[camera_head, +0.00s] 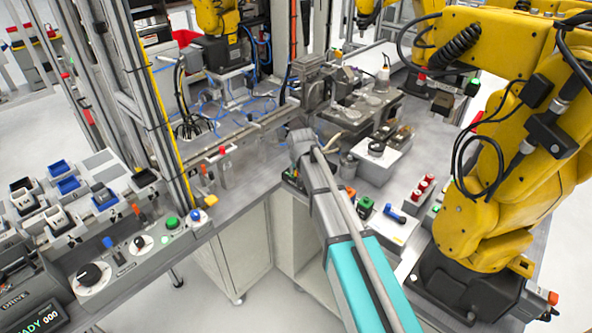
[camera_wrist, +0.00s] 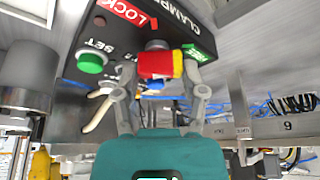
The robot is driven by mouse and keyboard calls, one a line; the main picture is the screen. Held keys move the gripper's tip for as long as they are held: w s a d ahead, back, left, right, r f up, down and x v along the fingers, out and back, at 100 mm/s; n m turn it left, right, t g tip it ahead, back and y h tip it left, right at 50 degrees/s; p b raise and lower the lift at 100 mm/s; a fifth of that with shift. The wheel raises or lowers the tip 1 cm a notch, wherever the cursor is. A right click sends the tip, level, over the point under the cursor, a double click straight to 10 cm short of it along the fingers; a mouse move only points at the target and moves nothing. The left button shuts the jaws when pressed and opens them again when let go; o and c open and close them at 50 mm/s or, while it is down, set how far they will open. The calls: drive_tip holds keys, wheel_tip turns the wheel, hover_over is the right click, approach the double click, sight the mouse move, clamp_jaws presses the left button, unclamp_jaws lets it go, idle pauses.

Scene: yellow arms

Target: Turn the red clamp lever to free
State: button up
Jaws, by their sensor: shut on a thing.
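The red clamp lever (camera_wrist: 155,66), with a yellow strip on its right side, stands out from a black panel (camera_wrist: 60,60) in the wrist view. The panel carries a red LOCK label (camera_wrist: 127,17) and a green FREE label (camera_wrist: 199,53). The lever sits just left of the FREE label and well below LOCK. My gripper (camera_wrist: 160,76) is shut on the lever, one grey finger on each side; its exact turn angle is hard to tell. In the head view my forearm hides the lever.
A green SET button (camera_wrist: 91,62) and a pale toggle (camera_wrist: 100,112) are close left of my fingers. A grey cylinder (camera_wrist: 28,75) stands further left. In the head view, a large yellow arm (camera_head: 490,180) stands right of my arm.

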drive_tip(key=shift+s, duration=0.15)
drive_tip(key=o, duration=1.1)
drive_tip(key=shift+o, duration=0.2)
